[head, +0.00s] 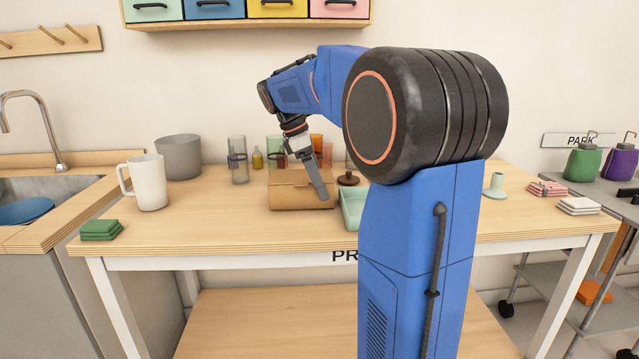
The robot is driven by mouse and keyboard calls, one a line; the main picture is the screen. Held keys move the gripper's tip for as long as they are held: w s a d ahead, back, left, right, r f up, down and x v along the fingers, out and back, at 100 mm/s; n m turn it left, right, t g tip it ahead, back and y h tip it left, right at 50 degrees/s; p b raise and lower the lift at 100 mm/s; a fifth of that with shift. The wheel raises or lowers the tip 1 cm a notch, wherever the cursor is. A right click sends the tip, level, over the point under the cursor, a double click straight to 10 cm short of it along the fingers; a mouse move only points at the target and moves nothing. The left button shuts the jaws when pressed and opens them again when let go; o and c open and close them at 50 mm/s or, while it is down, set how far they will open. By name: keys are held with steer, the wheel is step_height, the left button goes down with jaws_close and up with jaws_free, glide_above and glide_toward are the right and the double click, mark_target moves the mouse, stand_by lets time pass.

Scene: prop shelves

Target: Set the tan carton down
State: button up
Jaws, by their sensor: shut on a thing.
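The tan carton (288,195) is a low box near the middle of the wooden table (230,222), left of a mint tray (350,215). My gripper (318,180) comes down over the carton's right part and is shut on it. One finger shows in front of the carton's face; the other is hidden. The carton looks level and sits at or very close to the tabletop; I cannot tell whether it touches.
A white mug (150,183) and grey pot (179,157) stand to the left, green folded cloths (101,229) at the front left. Glasses (238,160) stand behind the carton. A dark red lidded thing (348,179) is close on its right. Bare tabletop lies in front.

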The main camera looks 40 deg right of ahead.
steer(key=shift+f, duration=0.3)
steer(key=shift+f, duration=0.1)
steer(key=o, duration=1.1)
